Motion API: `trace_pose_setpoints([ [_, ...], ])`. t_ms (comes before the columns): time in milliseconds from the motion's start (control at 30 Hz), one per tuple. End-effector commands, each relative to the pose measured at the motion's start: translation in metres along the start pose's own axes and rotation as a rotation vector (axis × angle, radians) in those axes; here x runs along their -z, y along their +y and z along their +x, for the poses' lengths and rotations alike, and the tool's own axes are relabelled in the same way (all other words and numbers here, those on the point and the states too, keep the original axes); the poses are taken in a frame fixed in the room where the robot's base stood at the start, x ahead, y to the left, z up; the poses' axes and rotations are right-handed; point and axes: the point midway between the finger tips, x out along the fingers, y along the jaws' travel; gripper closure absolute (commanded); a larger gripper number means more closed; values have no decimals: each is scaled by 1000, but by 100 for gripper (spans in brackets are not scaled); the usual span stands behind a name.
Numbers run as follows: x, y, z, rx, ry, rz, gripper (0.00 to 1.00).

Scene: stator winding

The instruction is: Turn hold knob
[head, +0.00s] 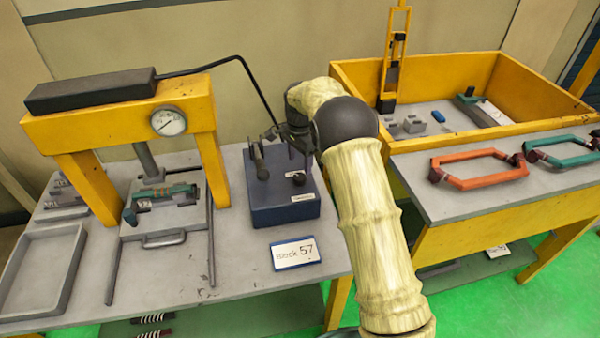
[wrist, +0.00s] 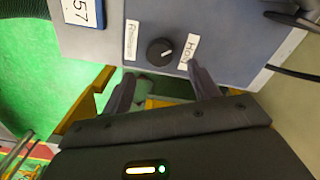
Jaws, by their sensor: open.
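The hold knob (wrist: 160,52) is a round black dial with a light pointer mark, on the grey-blue face of a control box (wrist: 225,35). It sits between a label reading "Release" and one reading "Hold". In the head view the small dark knob (head: 298,179) is on top of the blue box (head: 285,214). My gripper (wrist: 163,82) is open and empty. Its two fingers point toward the face, on either side of the knob and apart from it. In the head view my gripper (head: 299,152) is above the box, partly hidden by my arm.
A dark lever (head: 260,161) stands on the box left of the knob. A yellow press (head: 125,115) with a gauge and hose is farther left. A "Block 57" card (head: 296,253) lies in front. The yellow bin table (head: 490,205) is to the right.

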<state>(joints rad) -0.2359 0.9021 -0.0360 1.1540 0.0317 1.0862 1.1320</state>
Motion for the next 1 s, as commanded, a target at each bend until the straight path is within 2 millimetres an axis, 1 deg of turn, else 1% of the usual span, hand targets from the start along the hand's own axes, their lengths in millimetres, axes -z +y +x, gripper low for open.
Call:
trace_pose_setpoints([
  [33, 0, 1, 9, -5, -2, 0, 40],
  [100, 0, 1, 21, -4, -2, 0, 40],
  [200, 0, 1, 38, -4, -2, 1, 40],
  [300, 0, 1, 51, -3, -2, 1, 40],
  [467, 0, 0, 60, -1, -1, 0, 40],
  [700, 0, 0, 61, 0, 0, 0, 40],
  [733, 0, 0, 61, 0, 0, 0, 44],
  [767, 0, 0, 61, 0, 0, 0, 49],
  [800, 0, 0, 61, 0, 0, 0, 57],
  [933, 0, 0, 61, 0, 0, 0, 83],
  [1000, 0, 0, 61, 0, 0, 0, 84],
])
